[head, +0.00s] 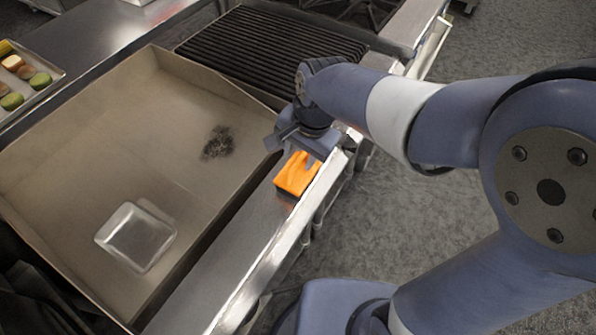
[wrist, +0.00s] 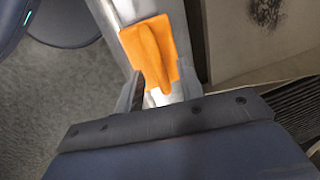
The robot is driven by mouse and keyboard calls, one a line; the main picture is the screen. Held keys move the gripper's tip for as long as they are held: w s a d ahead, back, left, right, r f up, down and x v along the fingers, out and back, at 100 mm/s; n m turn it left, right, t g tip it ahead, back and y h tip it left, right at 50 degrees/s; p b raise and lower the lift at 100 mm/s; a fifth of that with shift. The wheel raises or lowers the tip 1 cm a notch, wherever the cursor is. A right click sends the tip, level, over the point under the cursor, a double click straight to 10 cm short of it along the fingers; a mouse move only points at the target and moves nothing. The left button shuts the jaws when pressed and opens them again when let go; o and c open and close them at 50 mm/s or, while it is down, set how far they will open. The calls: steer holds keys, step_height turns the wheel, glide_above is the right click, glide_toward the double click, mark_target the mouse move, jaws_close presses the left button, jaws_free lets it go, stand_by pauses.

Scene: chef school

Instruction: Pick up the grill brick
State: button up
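The grill brick (head: 296,174) has an orange top with a raised grip and a dark base. It lies on the narrow steel ledge in front of the griddle. In the wrist view the brick (wrist: 151,48) is at upper middle, with its near end between the fingers. My gripper (head: 297,152) is over the brick's far end in the head view. In the wrist view my gripper (wrist: 161,80) is open, with a finger on each side of the brick's near end. I cannot tell whether either finger touches it.
The griddle (head: 100,150) has raised walls, a dark burnt patch (head: 217,143) and a small metal tray (head: 136,236). A ribbed grill (head: 270,48) is behind my gripper. A tray of food (head: 28,78) is at far left. Open floor (head: 400,215) lies right of the ledge.

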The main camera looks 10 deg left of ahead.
mark_target(298, 171)
steer(key=shift+w+a+f, duration=0.1)
steer(key=shift+a+f, duration=0.05)
steer(key=shift+f, duration=0.55)
steer(key=shift+a+f, duration=0.1)
steer(key=shift+f, duration=0.6)
steer(key=shift+c, duration=0.5)
jaws_close()
